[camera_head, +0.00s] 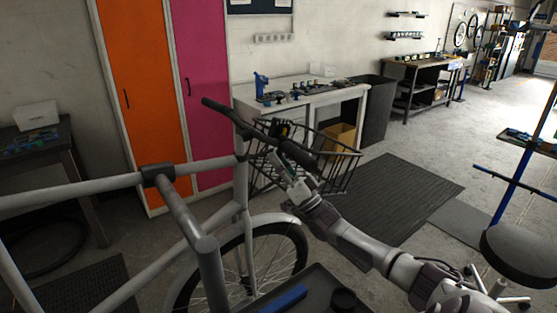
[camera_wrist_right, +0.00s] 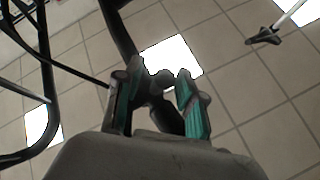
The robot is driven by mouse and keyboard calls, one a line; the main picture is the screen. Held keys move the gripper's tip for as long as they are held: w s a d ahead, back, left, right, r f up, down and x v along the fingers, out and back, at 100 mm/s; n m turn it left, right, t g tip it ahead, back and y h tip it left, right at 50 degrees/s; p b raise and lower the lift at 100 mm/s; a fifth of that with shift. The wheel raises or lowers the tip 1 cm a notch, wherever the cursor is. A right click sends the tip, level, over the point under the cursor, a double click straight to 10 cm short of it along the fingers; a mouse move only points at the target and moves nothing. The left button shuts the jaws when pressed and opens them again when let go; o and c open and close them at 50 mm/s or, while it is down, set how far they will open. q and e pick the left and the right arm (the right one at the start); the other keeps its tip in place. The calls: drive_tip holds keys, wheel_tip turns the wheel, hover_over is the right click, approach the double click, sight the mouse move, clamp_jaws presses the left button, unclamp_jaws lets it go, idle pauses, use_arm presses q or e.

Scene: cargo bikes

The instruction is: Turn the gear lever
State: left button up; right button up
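The bike's dark handlebar (camera_head: 232,114) runs above the black wire basket (camera_head: 345,178). Its right grip (camera_head: 299,156) points toward me. A dark fitting (camera_head: 280,129) sits on the bar beside that grip; I cannot clearly make out the gear lever. My right gripper (camera_head: 286,172) is just below and beside the right grip. In the right wrist view, my right gripper (camera_wrist_right: 160,84) has its teal-padded fingers apart, with a dark handlebar part (camera_wrist_right: 166,112) showing between them. Whether they touch it I cannot tell. My left gripper is out of view.
The grey bike frame (camera_head: 95,188) fills the lower left. A white workbench (camera_head: 318,97) with tools stands behind the basket. Orange (camera_head: 138,90) and pink (camera_head: 202,85) lockers stand at the back left. A dark mat (camera_head: 405,190) lies on the open floor at right.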

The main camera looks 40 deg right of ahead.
clamp_jaws()
drive_tip(key=shift+f, duration=0.1)
drive_tip(key=n+g+y+b, duration=0.1)
drive_tip(key=n+y, duration=0.1)
drive_tip(key=n, duration=0.1)
drive_tip(key=d+n+g+y+b, duration=0.1)
drive_tip(key=n+y+b, duration=0.1)
drive_tip(key=shift+s+d+f+n, duration=0.1)
drive_tip(key=shift+d+n, duration=0.1)
drive_tip(key=shift+n, duration=0.2)
unclamp_jaws()
